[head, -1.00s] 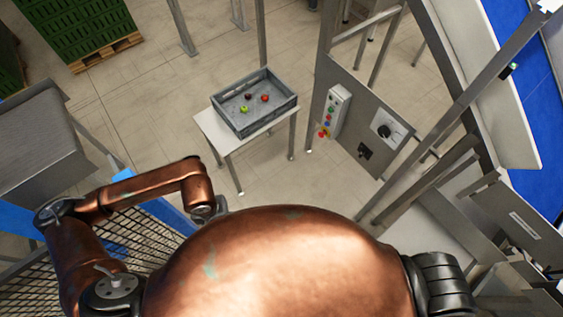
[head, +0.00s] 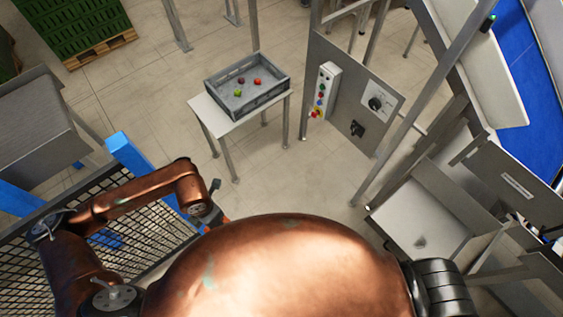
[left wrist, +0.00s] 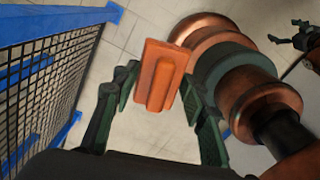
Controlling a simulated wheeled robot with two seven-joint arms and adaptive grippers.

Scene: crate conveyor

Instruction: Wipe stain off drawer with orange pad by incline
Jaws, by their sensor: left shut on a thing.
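In the left wrist view my left gripper (left wrist: 160,82) is shut on the orange pad (left wrist: 163,62), which sits between its dark green fingers. In the head view this gripper and the pad are mostly hidden behind my copper arm. A pale grey open drawer or tray (head: 399,222) is at the lower right of the head view. A small dark smudge that looks like the stain (head: 420,242) is on its floor. A dark jaw-like part, probably my right gripper (left wrist: 288,35), shows at the right of the left wrist view; its state is unclear.
A blue-framed mesh fence (head: 125,225) stands close to my left arm. A grey crate (head: 248,100) with small fruits stands on a small table (head: 215,128). A control panel (head: 350,95) and a blue sloping belt (head: 540,100) are to the right. The middle floor is clear.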

